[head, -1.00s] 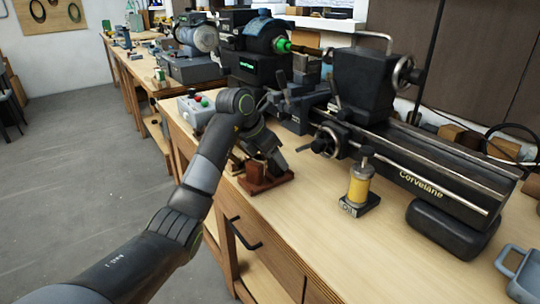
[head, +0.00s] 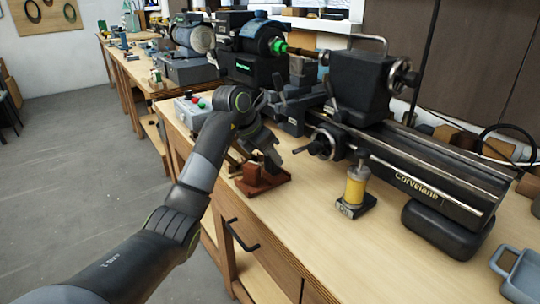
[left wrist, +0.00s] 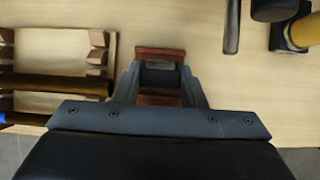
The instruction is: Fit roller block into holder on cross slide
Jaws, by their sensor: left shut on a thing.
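My left gripper (head: 273,158) is at the front edge of the bench, over a red-brown wooden stand (head: 268,187). In the left wrist view, its two fingers (left wrist: 158,82) are closed on a dark grey block (left wrist: 158,77), apparently the roller block, with the red-brown stand (left wrist: 160,53) behind and beneath it. The fingers hide the block's sides. The cross slide (head: 291,117) of the black lathe is beyond the gripper, to its upper right. The holder on it is too small and dark to make out clearly. My right gripper is not in view.
A grey control box (head: 192,111) with coloured buttons is left of the lathe (head: 400,160). A yellow oiler (head: 355,190) stands right of the gripper, before the lathe bed. A wooden rack with rods (left wrist: 55,85) is beside the gripper. Bare bench top lies between stand and oiler.

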